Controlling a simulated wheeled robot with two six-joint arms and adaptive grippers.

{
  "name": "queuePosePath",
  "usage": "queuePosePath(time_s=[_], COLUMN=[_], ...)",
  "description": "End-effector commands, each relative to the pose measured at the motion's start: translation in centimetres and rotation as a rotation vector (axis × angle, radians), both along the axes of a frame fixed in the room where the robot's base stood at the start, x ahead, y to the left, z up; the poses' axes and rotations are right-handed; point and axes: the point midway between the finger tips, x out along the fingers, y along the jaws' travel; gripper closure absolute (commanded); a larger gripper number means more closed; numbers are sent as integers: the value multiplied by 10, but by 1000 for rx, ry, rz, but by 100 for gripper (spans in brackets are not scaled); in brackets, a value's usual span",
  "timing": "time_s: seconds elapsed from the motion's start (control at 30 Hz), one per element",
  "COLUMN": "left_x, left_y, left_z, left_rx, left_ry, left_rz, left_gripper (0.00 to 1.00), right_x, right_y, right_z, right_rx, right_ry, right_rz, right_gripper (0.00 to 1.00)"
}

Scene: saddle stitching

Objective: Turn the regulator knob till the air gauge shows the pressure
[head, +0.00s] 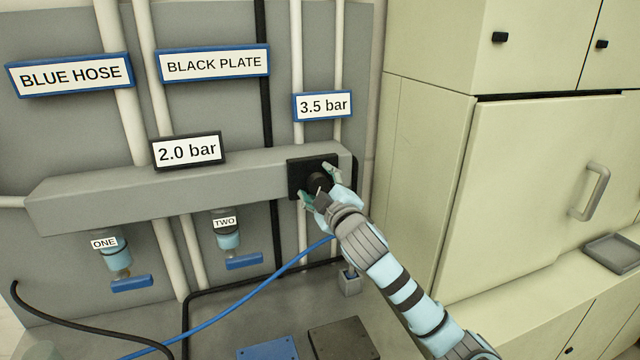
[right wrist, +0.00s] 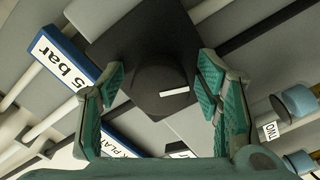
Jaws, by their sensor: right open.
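The black regulator knob (head: 317,181) sits on a square black plate (head: 295,178) at the right end of the grey beam. In the right wrist view the knob (right wrist: 155,82) has a white pointer line. My right gripper (head: 320,187) is at the knob with its fingers open, one on each side; in the right wrist view (right wrist: 161,80) gaps show between the pads and the knob. The gauge display (head: 187,150) on the beam reads 2.0 bar. A blue-framed sign (head: 323,105) above the knob reads 3.5 bar. My left gripper is not in view.
Signs BLUE HOSE (head: 70,74) and BLACK PLATE (head: 213,64) hang on the panel. Valves ONE (head: 118,258) and TWO (head: 229,238) with blue handles hang under the beam. A blue hose (head: 235,310) and black hose run below. A pale cabinet (head: 530,190) stands at right.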

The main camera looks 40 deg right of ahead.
Motion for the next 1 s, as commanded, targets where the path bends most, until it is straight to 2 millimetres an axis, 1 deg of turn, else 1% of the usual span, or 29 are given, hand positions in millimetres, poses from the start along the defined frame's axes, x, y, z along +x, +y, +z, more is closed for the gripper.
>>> queuePosePath(time_s=[0.17, 0.2, 0.27, 0.4, 0.5, 0.77, 1.0], left_x=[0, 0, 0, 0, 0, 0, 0], left_y=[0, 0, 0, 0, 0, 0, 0], left_z=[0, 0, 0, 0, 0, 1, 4], left_rx=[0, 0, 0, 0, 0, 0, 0], left_ry=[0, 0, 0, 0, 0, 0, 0], left_rz=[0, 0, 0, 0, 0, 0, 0], left_gripper=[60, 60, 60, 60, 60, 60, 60], right_x=[0, 0, 0, 0, 0, 0, 0], right_y=[0, 0, 0, 0, 0, 0, 1], right_z=[0, 0, -1, -1, -1, -1, -1], right_rx=[0, 0, 0, 0, 0, 22, 122], right_ry=[0, 0, 0, 0, 0, -6, -41], right_rz=[0, 0, 0, 0, 0, 0, 0], right_gripper=[41, 45, 54, 77, 90, 90, 90])
